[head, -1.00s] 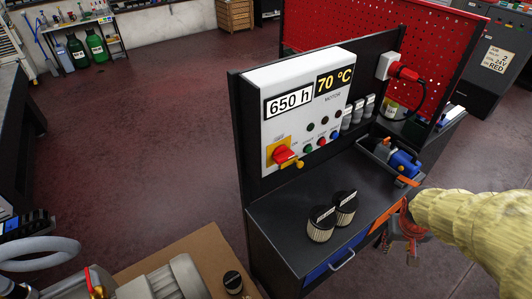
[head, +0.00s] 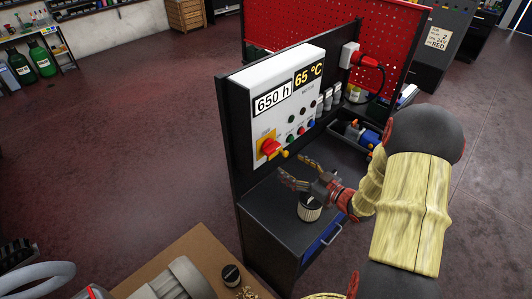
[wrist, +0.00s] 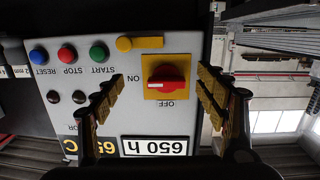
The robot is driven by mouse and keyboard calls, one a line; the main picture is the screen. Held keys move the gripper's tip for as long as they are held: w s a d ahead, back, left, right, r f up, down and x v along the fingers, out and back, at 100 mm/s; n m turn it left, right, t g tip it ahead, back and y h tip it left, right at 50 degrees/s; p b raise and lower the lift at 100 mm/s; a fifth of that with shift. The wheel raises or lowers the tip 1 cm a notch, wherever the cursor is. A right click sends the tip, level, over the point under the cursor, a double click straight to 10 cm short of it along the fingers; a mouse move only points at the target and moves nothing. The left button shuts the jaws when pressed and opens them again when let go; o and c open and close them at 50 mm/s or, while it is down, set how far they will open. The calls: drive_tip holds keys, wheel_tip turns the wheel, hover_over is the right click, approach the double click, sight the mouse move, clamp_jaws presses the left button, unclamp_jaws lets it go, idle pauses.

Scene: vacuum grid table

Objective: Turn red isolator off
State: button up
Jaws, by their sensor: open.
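The red isolator (head: 269,147) is a rotary knob on a yellow plate, low on the left of the white control panel (head: 262,126). In the wrist view, which is upside down, the red knob (wrist: 172,84) lies horizontal, its white mark on the side of the ON label; OFF is printed below it. My gripper (head: 291,169) is open and empty, in front of the panel and a little below and right of the knob in the head view. In the wrist view its fingers (wrist: 160,86) stand apart on either side of the knob, with no contact visible.
A yellow piece (wrist: 139,43) sticks out beside the knob. The START (wrist: 98,52), STOP (wrist: 67,53) and RESET (wrist: 38,55) buttons are nearby. A ribbed black-topped cylinder (head: 309,209) stands on the bench below my gripper. A blue tool (head: 368,137) lies at right.

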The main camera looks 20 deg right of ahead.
sight(275, 150)
drive_tip(key=shift+t+y, duration=0.4)
drive_tip(key=shift+y, duration=0.1)
drive_tip(key=w+a+r, duration=0.1)
drive_tip(key=w, duration=0.1)
drive_tip(key=w+a+r, duration=0.1)
drive_tip(key=w, duration=0.1)
drive_tip(key=w+a+r, duration=0.1)
drive_tip(key=w, duration=0.2)
drive_tip(key=shift+a, duration=0.4)
drive_tip(key=c, duration=1.1)
drive_tip(key=shift+c, duration=0.3)
